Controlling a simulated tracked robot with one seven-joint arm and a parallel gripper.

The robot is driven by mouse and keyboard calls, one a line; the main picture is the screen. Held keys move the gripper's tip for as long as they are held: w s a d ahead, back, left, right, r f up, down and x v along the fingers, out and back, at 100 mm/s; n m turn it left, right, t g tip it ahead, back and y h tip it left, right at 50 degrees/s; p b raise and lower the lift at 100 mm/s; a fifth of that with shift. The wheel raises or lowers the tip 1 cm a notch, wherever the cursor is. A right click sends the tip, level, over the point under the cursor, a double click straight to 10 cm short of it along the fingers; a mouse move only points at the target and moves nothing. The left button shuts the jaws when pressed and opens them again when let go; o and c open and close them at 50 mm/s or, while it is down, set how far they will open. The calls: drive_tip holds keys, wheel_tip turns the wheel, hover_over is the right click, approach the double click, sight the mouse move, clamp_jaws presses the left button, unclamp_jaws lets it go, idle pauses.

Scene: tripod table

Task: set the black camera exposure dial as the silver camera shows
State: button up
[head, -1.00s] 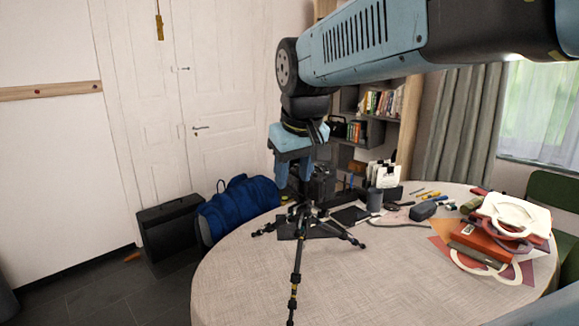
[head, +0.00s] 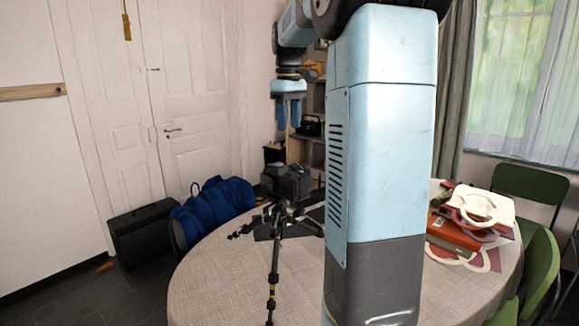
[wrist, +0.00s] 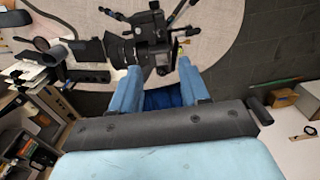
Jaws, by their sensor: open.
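The black camera (head: 287,180) stands on a black tripod (head: 275,262) on the round table in the head view. My gripper (head: 289,124) hangs above the camera, fingers pointing down, open and apart from it. The exposure dial is too small to make out. I cannot identify a silver camera in either view.
My arm blocks the middle of the round table (head: 215,290) in the head view. A blue bag (head: 212,212) and black case (head: 143,238) stand left. Green chairs (head: 535,190) are at right.

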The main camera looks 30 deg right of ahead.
sight(289, 174)
wheel_tip(289, 174, down, 14)
drive_tip(key=shift+r, duration=0.1)
idle(0.5)
drive_tip(key=shift+c, duration=0.3)
clamp_jaws()
drive_tip(key=shift+d, duration=0.3)
drive_tip(key=shift+a, duration=0.2)
